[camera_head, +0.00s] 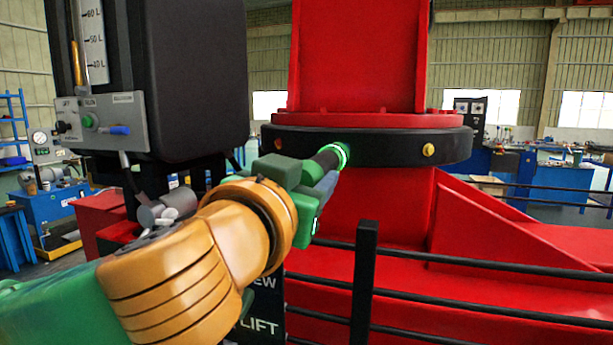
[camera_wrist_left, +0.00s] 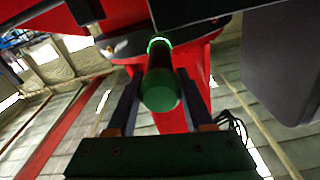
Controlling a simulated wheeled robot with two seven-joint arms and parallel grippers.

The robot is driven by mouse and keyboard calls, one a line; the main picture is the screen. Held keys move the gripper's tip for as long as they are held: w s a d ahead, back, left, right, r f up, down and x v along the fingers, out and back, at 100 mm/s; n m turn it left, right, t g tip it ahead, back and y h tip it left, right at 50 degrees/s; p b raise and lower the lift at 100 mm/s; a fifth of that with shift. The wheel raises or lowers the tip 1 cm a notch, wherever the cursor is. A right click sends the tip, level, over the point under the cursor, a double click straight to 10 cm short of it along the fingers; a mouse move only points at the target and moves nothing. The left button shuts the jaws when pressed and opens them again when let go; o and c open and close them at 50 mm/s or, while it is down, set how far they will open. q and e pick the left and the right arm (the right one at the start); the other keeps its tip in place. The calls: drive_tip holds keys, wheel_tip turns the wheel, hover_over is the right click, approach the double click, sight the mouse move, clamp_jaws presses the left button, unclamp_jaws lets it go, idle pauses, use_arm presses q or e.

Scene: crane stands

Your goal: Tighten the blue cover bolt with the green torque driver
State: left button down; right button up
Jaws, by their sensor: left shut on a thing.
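The green torque driver (camera_head: 326,158) has a dark barrel and a glowing green ring at its front end. My left gripper (camera_head: 318,179) is shut on it. The driver's front end is at the black ring collar (camera_head: 390,146) of the red crane column; I cannot tell whether it touches. In the left wrist view, the driver (camera_wrist_left: 161,92) lies between the two fingers of my left gripper (camera_wrist_left: 160,76), its round green end toward the camera. No blue cover bolt shows; the driver's front end hides part of the collar. My right gripper is not in view.
A yellow bolt (camera_head: 429,150) and a reddish bolt (camera_head: 278,146) sit on the collar. A dark cabinet with a grey control panel (camera_head: 103,122) stands at left. Black railings (camera_head: 364,285) cross in front of the red base (camera_head: 470,225). Workbenches stand farther back.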

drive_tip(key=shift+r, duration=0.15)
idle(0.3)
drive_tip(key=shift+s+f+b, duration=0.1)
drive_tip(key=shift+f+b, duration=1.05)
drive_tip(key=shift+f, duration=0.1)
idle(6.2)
